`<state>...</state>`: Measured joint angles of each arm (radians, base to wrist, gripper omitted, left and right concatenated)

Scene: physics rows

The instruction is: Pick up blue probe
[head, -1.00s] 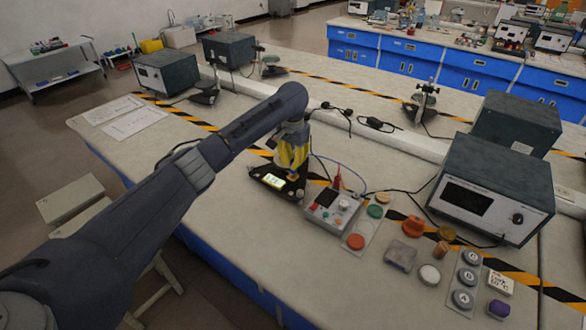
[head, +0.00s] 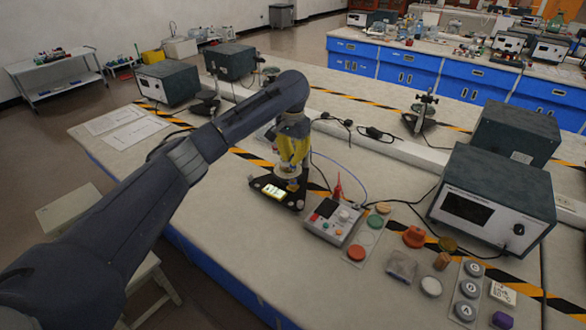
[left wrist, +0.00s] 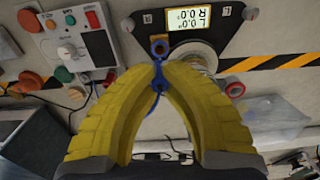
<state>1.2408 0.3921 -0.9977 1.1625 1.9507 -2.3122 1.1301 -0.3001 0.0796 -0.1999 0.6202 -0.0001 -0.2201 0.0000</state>
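My left gripper (head: 291,177) has yellow ribbed fingers and hangs over the black triangular stand (head: 262,192) with a lit display. In the left wrist view its fingertips (left wrist: 161,66) close together around the blue probe (left wrist: 158,47). Blue parts of the probe show on both sides of the tips, and the piece between them is hidden. In the head view the fingers and arm hide most of the probe; a thin blue cable (head: 349,175) curves off to the right. My right gripper is not in view.
Right of the stand are a meter box (head: 332,220) with a red probe (head: 338,187), a strip with coloured discs (head: 356,253), several small blocks, and a large grey instrument (head: 490,205). The bench front edge on the left is clear.

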